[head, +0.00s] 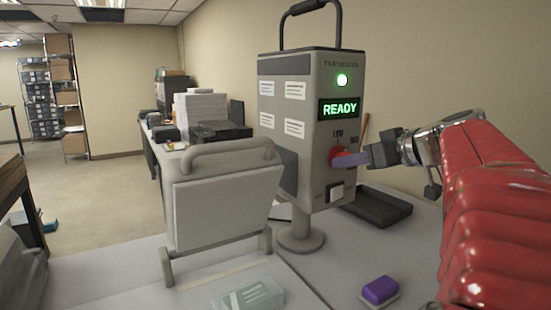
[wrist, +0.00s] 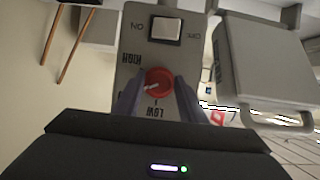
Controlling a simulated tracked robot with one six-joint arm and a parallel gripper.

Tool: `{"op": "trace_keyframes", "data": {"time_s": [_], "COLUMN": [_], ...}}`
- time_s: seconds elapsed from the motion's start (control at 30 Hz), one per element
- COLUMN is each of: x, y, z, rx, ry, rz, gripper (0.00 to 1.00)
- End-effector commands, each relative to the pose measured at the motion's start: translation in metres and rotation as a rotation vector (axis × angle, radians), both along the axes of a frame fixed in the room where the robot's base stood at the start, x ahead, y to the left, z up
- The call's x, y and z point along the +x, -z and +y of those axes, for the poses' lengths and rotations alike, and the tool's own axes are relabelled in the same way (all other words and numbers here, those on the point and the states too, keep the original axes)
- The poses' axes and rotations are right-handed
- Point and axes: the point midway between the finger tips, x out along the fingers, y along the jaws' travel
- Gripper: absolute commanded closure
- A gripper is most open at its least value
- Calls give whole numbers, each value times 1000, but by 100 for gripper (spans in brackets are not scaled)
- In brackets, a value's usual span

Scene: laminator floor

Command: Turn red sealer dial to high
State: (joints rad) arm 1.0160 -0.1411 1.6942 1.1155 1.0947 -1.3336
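The red dial (head: 337,156) is on the front of the grey sealer (head: 307,110), below its lit green READY display (head: 340,109). In the upside-down wrist view, the dial (wrist: 158,82) has a white pointer line aimed left, between the LOW mark below it and the HIGH mark (wrist: 131,60) at upper left. My gripper (head: 345,158) reaches in from the right; its purple-grey fingers (wrist: 159,85) lie against both sides of the dial and appear shut on it. In the head view the fingers partly hide the dial and nearby lettering.
A white rocker switch (head: 336,192) sits below the dial. A grey handled panel (head: 222,200) stands left of the sealer. A clear box (head: 248,297) lies in front.

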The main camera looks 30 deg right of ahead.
Motion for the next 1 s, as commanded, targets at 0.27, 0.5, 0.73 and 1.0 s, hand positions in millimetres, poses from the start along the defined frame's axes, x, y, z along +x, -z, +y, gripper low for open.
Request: {"op": "trace_keyframes", "data": {"time_s": [0.27, 0.5, 0.73, 1.0], "x": [0, 0, 0, 0], "y": [0, 0, 0, 0], "z": [0, 3, 1, -1], "rx": [0, 1, 31, 150], "ry": [0, -2, -2, -1], "rz": [0, 0, 2, 5], "gripper": [83, 93, 93, 93]}}
